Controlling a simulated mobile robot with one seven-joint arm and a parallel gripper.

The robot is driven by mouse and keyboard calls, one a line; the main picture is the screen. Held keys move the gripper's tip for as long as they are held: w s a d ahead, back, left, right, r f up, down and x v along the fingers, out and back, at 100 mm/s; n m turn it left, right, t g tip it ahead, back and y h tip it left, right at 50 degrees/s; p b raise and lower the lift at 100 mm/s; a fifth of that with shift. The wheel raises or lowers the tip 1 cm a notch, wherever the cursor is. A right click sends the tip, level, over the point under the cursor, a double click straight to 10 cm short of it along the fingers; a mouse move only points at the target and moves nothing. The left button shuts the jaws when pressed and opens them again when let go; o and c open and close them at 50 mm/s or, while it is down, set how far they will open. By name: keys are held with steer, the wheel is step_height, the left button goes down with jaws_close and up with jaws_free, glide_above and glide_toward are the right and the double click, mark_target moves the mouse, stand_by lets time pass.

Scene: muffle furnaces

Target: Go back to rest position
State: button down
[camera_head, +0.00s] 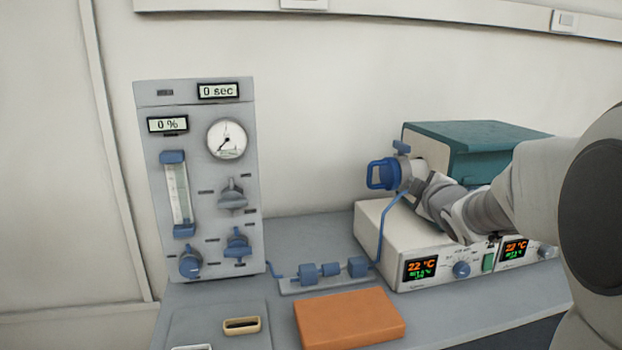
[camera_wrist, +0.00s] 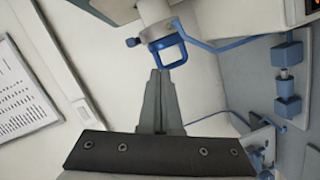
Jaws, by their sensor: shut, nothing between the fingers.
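My gripper (camera_wrist: 159,75) is shut and empty in the wrist view, its fingertips together. The tips appear just below the square blue handle (camera_wrist: 168,50) in that picture; I cannot tell whether they touch it. In the head view my arm reaches in from the right across the front of the teal-topped furnace (camera_head: 500,135). The blue handle (camera_head: 381,174) shows at the furnace's left end. My fingertips are not clear in the head view, and my arm hides part of the furnace.
Below the furnace sits a white control box (camera_head: 375,235) with lit displays. A grey gauge panel (camera_head: 205,215) stands at left, joined by blue tubing (camera_head: 390,225). An orange block (camera_head: 350,319) and a small tan dish (camera_head: 241,325) lie in front on the grey bench.

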steer(key=s+a+f+m+g, duration=0.3)
steer(key=s+m, duration=0.1)
steer(key=s, duration=0.8)
steer(key=s+a+f+m+g, duration=0.4)
steer(key=s+m, duration=0.1)
steer(key=s, duration=0.6)
steer(key=s+a+f+m+g, duration=0.3)
steer(key=s+m, duration=0.1)
steer(key=s, duration=0.8)
step_height(320, 180, up, 20)
steer(key=p, duration=2)
steer(key=shift+s+r+g+p, duration=0.2)
steer(key=shift+r+g+p, duration=0.05)
steer(key=shift+g+p, duration=0.1)
steer(key=shift+d, duration=0.1)
